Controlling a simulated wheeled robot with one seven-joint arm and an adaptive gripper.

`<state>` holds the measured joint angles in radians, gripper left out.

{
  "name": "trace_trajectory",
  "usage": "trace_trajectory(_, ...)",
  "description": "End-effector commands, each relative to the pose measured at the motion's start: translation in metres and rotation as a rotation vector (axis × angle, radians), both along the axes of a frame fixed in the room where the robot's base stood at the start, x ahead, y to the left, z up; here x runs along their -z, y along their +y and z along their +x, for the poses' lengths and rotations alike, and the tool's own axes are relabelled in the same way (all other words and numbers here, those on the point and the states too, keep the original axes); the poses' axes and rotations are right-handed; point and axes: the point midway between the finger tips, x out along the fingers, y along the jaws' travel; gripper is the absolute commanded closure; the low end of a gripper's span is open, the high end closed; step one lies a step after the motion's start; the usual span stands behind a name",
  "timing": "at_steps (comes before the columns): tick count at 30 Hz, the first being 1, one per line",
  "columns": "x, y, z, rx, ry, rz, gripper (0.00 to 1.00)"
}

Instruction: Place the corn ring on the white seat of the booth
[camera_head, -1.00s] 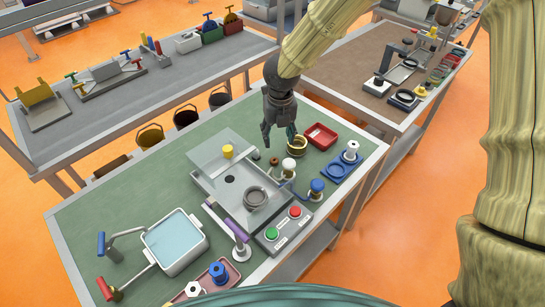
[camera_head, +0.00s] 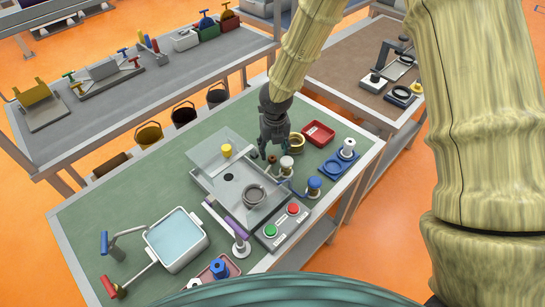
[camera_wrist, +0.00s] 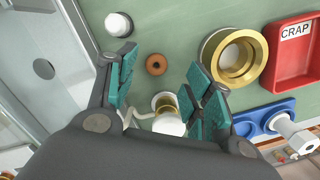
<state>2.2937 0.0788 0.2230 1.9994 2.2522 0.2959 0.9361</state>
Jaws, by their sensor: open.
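My gripper (camera_head: 268,152) is open and empty, pointing down over the green table beside the booth. In the wrist view its teal-padded fingers stand apart, with a small brown ring (camera_wrist: 157,65) on the table between and beyond them. A larger gold ring (camera_wrist: 238,57), the likely corn ring, lies beyond the right finger; it also shows in the head view (camera_head: 297,143).
A white-topped fitting (camera_wrist: 170,126) stands close to the right finger. A white knob (camera_wrist: 118,23) is near the left finger. A red tray (camera_head: 319,132) and a blue holder (camera_head: 334,168) are at the right. The button box (camera_head: 282,224) is in front.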

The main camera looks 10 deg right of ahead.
Motion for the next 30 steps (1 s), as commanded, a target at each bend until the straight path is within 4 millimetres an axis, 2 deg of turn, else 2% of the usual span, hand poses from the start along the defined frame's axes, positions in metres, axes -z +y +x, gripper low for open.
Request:
trace_trajectory(12,0.032,0.004,0.000,-0.001,0.001,-0.001,0.48)
trace_trajectory(21,0.035,0.004,0.001,-0.001,0.000,0.000,0.48)
trace_trajectory(27,0.035,0.004,0.001,-0.001,0.000,0.000,0.73)
trace_trajectory(30,0.035,0.004,0.001,-0.001,0.000,0.000,0.82)
